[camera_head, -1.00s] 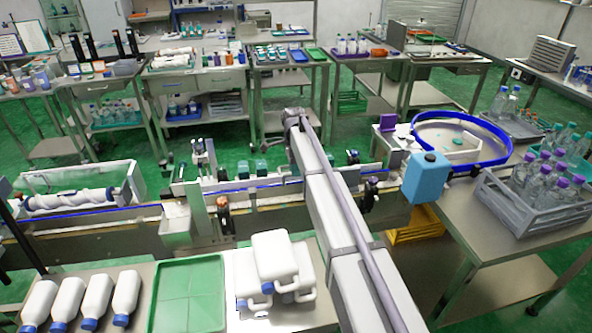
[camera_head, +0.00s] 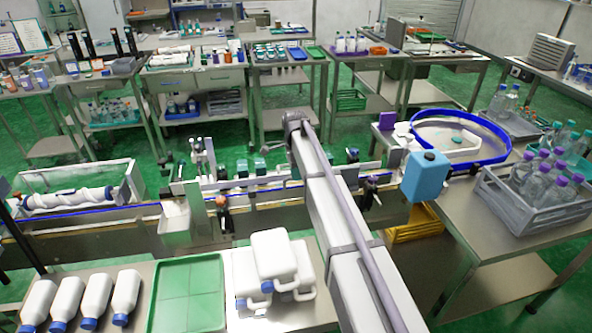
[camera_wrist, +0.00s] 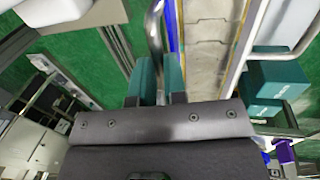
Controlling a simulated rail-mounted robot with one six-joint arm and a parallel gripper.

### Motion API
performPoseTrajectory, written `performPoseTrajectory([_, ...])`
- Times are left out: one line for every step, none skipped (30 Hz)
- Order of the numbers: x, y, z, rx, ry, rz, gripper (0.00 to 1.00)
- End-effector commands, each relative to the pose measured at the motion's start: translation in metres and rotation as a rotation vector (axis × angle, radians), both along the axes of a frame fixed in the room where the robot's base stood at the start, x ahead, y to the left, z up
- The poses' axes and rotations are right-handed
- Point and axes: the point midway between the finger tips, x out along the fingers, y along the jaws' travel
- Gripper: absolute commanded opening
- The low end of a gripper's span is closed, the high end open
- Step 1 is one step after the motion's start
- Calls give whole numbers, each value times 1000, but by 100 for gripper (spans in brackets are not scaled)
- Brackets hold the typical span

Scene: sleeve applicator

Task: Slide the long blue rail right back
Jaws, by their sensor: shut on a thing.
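The long blue rail (camera_head: 262,184) runs along the conveyor in the head view, partly hidden by my arm and the fittings on the conveyor. In the wrist view a blue strip (camera_wrist: 171,32) runs along the edge of the pale conveyor bed, just right of my gripper (camera_wrist: 158,77). My gripper's two teal fingers are close together around a bent grey metal bar (camera_wrist: 153,30). The bar's lower part is hidden between the fingers and the black gripper body. My gripper is hidden behind my arm in the head view.
Teal boxes (camera_wrist: 279,80) stand right of the conveyor bed in the wrist view. In the head view a light blue box (camera_head: 426,176) stands right of my arm. White jugs (camera_head: 273,257) and a green tray (camera_head: 188,292) are in front. Green floor lies behind the conveyor.

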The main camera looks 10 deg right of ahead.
Motion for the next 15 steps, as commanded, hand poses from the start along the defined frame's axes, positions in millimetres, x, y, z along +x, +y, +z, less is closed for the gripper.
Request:
performPoseTrajectory([-5, 0, -1, 0, 8, 0, 0])
performPoseTrajectory([-5, 0, -1, 0, 9, 0, 0])
performPoseTrajectory([-5, 0, -1, 0, 9, 0, 0])
performPoseTrajectory([-5, 0, -1, 0, 10, 0, 14])
performPoseTrajectory([-5, 0, -1, 0, 9, 0, 17])
performPoseTrajectory([-5, 0, -1, 0, 9, 0, 21])
performPoseTrajectory([-5, 0, -1, 0, 9, 0, 24])
performPoseTrajectory([-5, 0, -1, 0, 8, 0, 27])
performPoseTrajectory([-5, 0, -1, 0, 8, 0, 31])
performPoseTrajectory([-4, 0, -1, 0, 7, 0, 33])
performPoseTrajectory([-4, 0, -1, 0, 7, 0, 36])
performPoseTrajectory([-4, 0, -1, 0, 7, 0, 38])
performPoseTrajectory([-4, 0, -1, 0, 6, 0, 38])
performPoseTrajectory([-3, 0, -1, 0, 6, 0, 38])
performPoseTrajectory([-3, 0, -1, 0, 6, 0, 38])
